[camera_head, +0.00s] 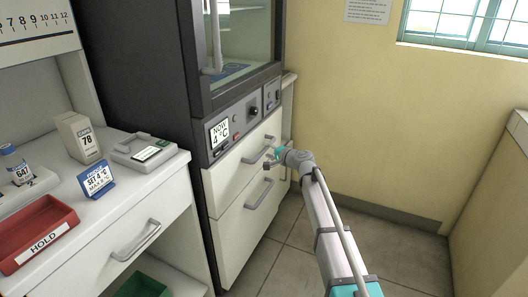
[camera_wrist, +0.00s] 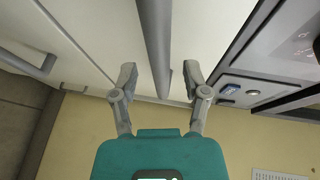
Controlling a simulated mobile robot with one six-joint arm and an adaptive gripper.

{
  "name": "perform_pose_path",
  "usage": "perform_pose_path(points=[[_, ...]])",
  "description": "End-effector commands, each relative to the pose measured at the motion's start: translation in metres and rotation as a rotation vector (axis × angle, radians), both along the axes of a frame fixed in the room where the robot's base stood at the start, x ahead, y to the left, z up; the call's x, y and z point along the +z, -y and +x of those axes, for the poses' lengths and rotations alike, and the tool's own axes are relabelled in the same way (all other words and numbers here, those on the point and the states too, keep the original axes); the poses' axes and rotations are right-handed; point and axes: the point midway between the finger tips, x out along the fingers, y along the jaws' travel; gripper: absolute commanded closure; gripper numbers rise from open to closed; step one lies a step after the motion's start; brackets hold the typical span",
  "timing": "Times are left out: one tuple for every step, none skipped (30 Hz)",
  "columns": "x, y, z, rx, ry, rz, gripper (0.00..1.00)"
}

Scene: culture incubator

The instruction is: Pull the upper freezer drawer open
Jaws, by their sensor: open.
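The upper freezer drawer (camera_head: 229,181) is a white front below the cabinet's control panel, and it looks flush with the drawer under it. Its grey bar handle (camera_head: 253,156) runs across its upper part. My gripper (camera_head: 269,160) is at the right part of this handle, fingers open. In the wrist view the handle (camera_wrist: 155,40) runs between the two spread fingertips of my gripper (camera_wrist: 160,75), with a gap on each side. Neither finger visibly touches the bar.
The lower drawer (camera_head: 236,238) has a similar handle (camera_head: 266,193). A control panel (camera_head: 218,134) with a "NOW 4 °C" display sits above. At left, a white counter (camera_head: 127,195) bears a red HOLD tray (camera_head: 37,235). The floor (camera_head: 300,225) right of the drawers is clear.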

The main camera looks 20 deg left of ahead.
Motion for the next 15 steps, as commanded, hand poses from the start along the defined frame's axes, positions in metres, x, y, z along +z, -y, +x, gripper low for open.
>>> perform_pose_path(points=[[-0.002,-0.006,0.004,0.001,0.000,0.000,0.40],[-0.002,-0.008,0.005,0.001,0.000,0.000,0.40],[-0.003,-0.011,0.006,0.001,0.000,0.000,0.40],[-0.003,-0.013,0.007,0.001,0.000,0.000,0.40],[-0.003,-0.014,0.007,0.001,0.001,0.000,0.40],[-0.004,-0.015,0.008,0.001,0.001,0.000,0.40],[-0.004,-0.016,0.008,0.001,0.001,0.000,0.40],[-0.004,-0.017,0.009,0.001,0.001,0.000,0.40],[-0.004,-0.017,0.009,0.000,0.001,0.000,0.40],[-0.004,-0.017,0.009,0.000,0.001,0.000,0.40],[-0.004,-0.018,0.009,0.000,0.001,0.000,0.40],[-0.004,-0.018,0.009,0.000,0.001,0.000,0.40],[-0.004,-0.017,0.009,0.000,0.001,0.000,0.40],[-0.004,-0.017,0.009,0.000,0.001,0.000,0.40],[-0.004,-0.017,0.009,0.000,0.001,0.000,0.40]])
